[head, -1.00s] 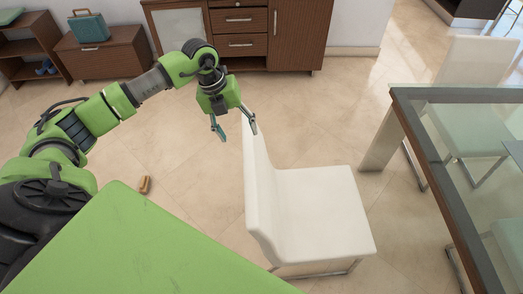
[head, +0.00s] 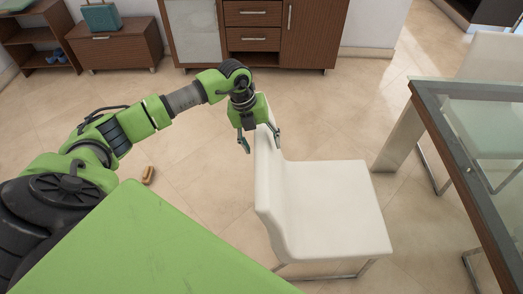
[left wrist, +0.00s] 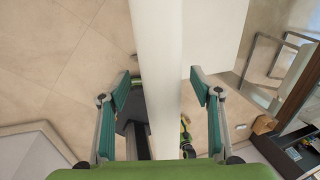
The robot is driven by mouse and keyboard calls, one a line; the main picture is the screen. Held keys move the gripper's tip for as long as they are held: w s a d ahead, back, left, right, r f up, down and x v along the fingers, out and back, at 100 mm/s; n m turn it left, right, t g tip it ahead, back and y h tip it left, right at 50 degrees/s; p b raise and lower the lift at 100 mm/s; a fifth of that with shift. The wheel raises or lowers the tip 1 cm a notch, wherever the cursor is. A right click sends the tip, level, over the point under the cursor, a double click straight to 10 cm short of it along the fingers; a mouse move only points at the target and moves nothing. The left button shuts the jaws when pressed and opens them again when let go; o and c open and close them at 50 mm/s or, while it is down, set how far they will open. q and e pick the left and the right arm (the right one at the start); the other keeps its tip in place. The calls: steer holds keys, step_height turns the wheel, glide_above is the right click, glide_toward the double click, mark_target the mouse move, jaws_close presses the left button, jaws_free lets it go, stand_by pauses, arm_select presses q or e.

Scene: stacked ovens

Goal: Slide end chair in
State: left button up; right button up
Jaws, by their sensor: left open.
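The white end chair (head: 335,205) stands in the middle of the head view, its backrest (head: 267,185) on the left and its seat facing the glass table (head: 485,150) on the right. My left gripper (head: 261,148) is open at the top of the backrest, with one finger on each side of it. In the left wrist view the white backrest (left wrist: 156,70) runs between the open fingers of my left gripper (left wrist: 162,92), with gaps on both sides. My right gripper is not in view.
A wooden cabinet (head: 310,35) stands at the back. Another white chair (head: 490,60) is beyond the table. A small brown object (head: 148,175) lies on the floor at left. Tiled floor is clear between the chair and the table leg (head: 398,138).

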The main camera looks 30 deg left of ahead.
arm_select(q)
steer(key=c, duration=1.6)
steer(key=shift+d, duration=0.1)
jaws_close()
steer(key=shift+w+d, duration=0.2)
steer(key=shift+d, duration=0.3)
steer(key=w+d, duration=0.4)
steer(key=d, duration=0.3)
steer(key=shift+b, duration=0.4)
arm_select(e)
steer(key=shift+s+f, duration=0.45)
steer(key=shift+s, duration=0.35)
